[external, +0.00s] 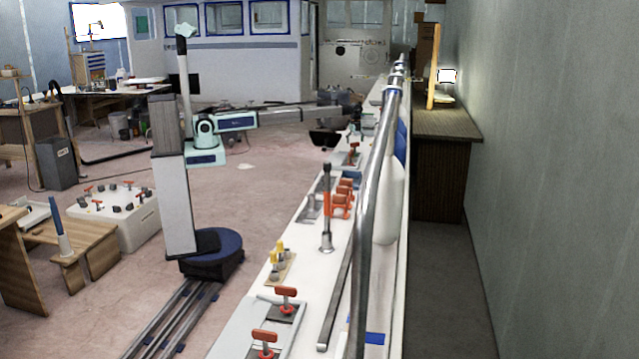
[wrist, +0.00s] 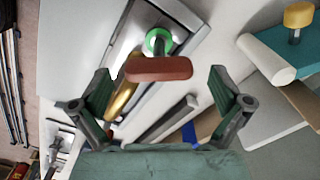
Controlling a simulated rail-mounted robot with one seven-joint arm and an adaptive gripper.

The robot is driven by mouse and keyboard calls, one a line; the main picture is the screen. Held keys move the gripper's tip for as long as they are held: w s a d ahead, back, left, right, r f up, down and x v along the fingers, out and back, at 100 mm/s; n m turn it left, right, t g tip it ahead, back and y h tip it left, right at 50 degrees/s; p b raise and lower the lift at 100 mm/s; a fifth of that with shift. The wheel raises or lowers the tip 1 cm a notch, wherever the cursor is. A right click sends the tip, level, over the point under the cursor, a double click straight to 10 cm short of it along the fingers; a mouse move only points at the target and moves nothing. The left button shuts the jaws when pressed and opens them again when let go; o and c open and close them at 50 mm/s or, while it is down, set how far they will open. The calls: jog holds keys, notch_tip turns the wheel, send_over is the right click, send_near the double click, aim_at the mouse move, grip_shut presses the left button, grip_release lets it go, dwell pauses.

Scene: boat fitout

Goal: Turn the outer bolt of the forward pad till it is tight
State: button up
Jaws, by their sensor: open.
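In the wrist view, a bolt with a dull red T-handle (wrist: 158,69) stands between my fingers, with a green ring (wrist: 158,41) around its base. It sits on a grey metal pad (wrist: 127,40). My gripper (wrist: 158,80) is open, with one finger on each side of the handle and a visible gap at both ends. I cannot tell how far the bolt is turned. In the external view my arm reaches right to the far part of the white bench, where a small red handle (external: 353,147) shows; the gripper itself is hard to make out there.
In the wrist view a brass-coloured cylinder (wrist: 122,100) and a grey bar (wrist: 168,119) lie close by. A yellow knob (wrist: 298,14) is on a teal block at upper right. In the external view a long metal rail (external: 377,170) runs along the white bench. Orange clamps (external: 341,200) stand nearer.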

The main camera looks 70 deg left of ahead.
notch_tip(320, 180, up, 12)
dwell(0.6)
jog(key=shift+f, duration=0.1)
